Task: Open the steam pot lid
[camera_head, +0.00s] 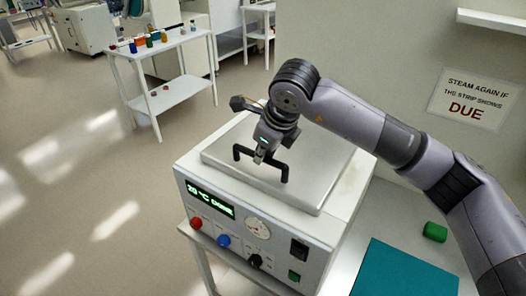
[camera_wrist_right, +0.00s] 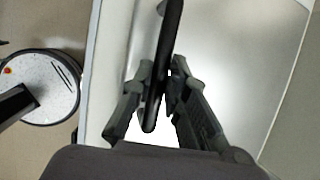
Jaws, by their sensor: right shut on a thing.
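The steam pot (camera_head: 262,240) is a white box with a front panel that reads "20 °C DONE". Its flat grey lid (camera_head: 315,165) lies on top and looks closed. A black bar handle (camera_head: 284,172) stands on the lid. My right gripper (camera_head: 262,156) is over the lid, shut on the handle. In the right wrist view the two fingers (camera_wrist_right: 161,95) sit on either side of the black handle (camera_wrist_right: 164,50), with the lid (camera_wrist_right: 235,60) beneath. My left gripper is in neither view.
The panel has a red knob (camera_head: 196,223), a blue knob (camera_head: 223,241) and a dial (camera_head: 256,226). A teal mat (camera_head: 405,272) and green block (camera_head: 435,232) lie on the bench to the right. A wall sign (camera_head: 474,101) hangs behind. A white cart (camera_head: 180,92) stands at back left.

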